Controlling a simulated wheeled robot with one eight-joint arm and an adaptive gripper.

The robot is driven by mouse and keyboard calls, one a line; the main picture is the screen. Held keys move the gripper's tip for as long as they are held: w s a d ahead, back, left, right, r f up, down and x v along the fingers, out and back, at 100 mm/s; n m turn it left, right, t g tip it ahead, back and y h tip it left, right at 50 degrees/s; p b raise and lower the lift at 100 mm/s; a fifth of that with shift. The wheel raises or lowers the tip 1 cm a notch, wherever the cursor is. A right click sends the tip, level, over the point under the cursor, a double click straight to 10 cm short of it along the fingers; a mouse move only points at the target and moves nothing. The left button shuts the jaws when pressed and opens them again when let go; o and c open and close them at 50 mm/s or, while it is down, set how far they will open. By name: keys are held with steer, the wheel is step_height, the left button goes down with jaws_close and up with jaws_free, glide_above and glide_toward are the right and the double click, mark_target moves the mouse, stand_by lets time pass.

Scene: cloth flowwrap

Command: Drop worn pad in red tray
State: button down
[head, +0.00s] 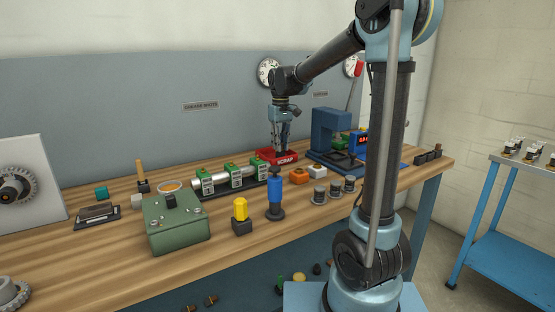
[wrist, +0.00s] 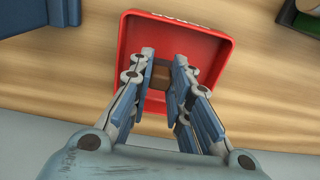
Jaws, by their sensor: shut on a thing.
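The red tray (head: 289,161), marked SCRAP, stands on the workbench near the back wall. In the wrist view the red tray (wrist: 215,43) lies right below my gripper, open side up. My gripper (head: 279,150) points down over the tray. In the wrist view my gripper (wrist: 163,68) has its fingers shut on a small brownish piece, the worn pad (wrist: 161,76), which is mostly hidden between the fingers. I cannot tell whether the pad touches the tray floor.
A blue press-like machine (head: 328,130) stands just right of the tray. A rail of green and silver blocks (head: 232,178) lies to its left. Orange and white blocks (head: 299,177) and several small cylinders (head: 335,189) sit in front. A blue cart (head: 514,258) stands at the right.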

steer(key=c, duration=1.4)
jaws_free()
step_height(320, 180, up, 12)
steer(key=shift+w+f, duration=0.1)
